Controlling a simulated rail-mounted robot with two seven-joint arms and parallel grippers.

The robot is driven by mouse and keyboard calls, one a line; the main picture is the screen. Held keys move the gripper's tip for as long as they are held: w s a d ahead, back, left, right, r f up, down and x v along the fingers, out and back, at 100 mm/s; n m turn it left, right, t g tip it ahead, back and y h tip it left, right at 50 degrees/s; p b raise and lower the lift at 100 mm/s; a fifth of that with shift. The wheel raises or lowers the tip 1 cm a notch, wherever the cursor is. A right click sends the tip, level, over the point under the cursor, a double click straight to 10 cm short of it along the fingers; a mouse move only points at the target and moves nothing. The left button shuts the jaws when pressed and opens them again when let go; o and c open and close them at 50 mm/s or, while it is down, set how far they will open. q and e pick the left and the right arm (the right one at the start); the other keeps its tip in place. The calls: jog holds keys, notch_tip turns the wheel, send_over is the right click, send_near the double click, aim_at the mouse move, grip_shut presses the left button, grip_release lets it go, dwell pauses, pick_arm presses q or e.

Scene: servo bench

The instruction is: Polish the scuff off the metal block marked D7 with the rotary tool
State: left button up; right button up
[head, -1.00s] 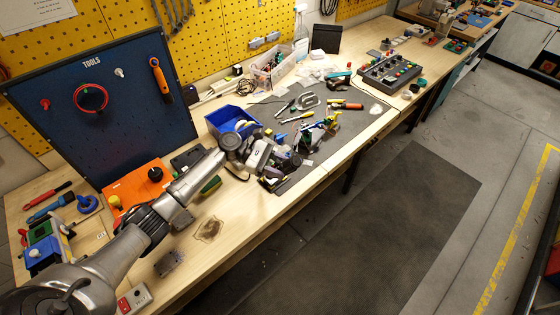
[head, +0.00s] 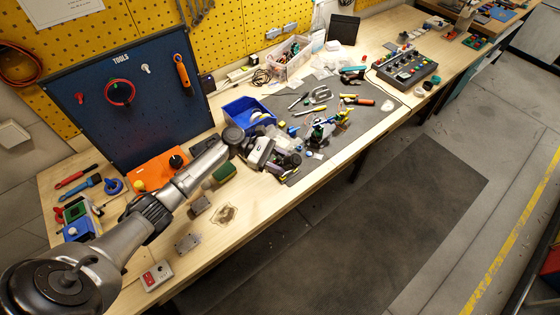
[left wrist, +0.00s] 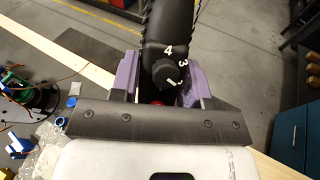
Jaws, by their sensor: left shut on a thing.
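My left gripper (head: 287,168) is over the middle of the bench, above the front part of the grey mat. The tool's tip is out of sight in the wrist view, and the tool is hard to make out in the head view. Two small grey metal blocks, one nearer the front (head: 188,242) and one beside my forearm (head: 200,205), sit on the wood. No D7 mark or scuff is readable on either. My right gripper is not in view.
A blue bin (head: 236,108) stands behind my gripper. A green-topped pad (head: 224,172) lies beside my arm. A switch box with a red button (head: 156,276) is at the front edge. Tools lie on the grey mat (head: 358,122).

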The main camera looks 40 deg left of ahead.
aim_at(284, 157)
pick_arm(q)
jog(key=shift+r+p, duration=1.15)
jog(key=shift+r, duration=0.4)
jog(key=shift+w, duration=0.15)
jog(key=w+b, duration=0.1)
jog(key=b, duration=0.1)
jog(key=w+a+n+t+h+b, duration=0.1)
jog(key=w+b, duration=0.1)
jog(key=b, duration=0.1)
jog(key=w+n+h+b, duration=0.1)
jog(key=b, duration=0.2)
jog(key=shift+w+a+r+t, duration=0.15)
jog(key=shift+w+a+t, duration=0.05)
jog(key=shift+w+t, duration=0.2)
jog(key=shift+r, duration=0.1)
